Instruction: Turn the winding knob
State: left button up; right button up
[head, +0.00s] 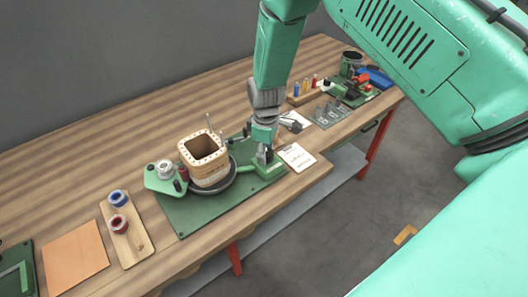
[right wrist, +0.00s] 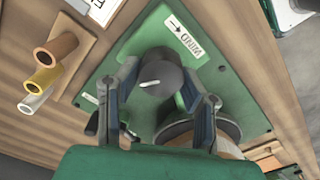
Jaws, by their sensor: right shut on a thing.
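The winding knob (right wrist: 152,88) is a dark round knob with a white pointer line, in the middle of the right wrist view. It sits on a green base plate (right wrist: 128,62) beside a white label with an arrow reading "WIND" (right wrist: 184,36). My right gripper (right wrist: 160,72) has one finger on each side of the knob and is shut on it. In the head view, my right gripper (head: 264,154) points down at the right end of the green winding station (head: 195,216) and hides the knob. A square wooden coil former (head: 207,170) stands on a dark round turntable (head: 228,186) there. My left gripper is not in view.
A wooden tray (head: 133,252) with blue and red spools and an orange sheet (head: 75,257) lie at the left. A white note (head: 296,157) lies right of my gripper. More tools and a green fixture (head: 352,66) stand at the far right. The back of the table is clear.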

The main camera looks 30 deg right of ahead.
aim_at(267, 151)
jog(key=m, duration=0.4)
jog(key=shift+s+d+f+m+p, duration=0.15)
jog(key=shift+s+d+m+p, duration=0.05)
jog(key=shift+s+m+p, duration=0.15)
jog(key=shift+w+a, duration=0.1)
dwell(0.9)
jog(key=o, duration=1.1)
jog(key=shift+o, duration=0.2)
jog(key=shift+w, duration=0.15)
notch_tip(267, 151, up, 12)
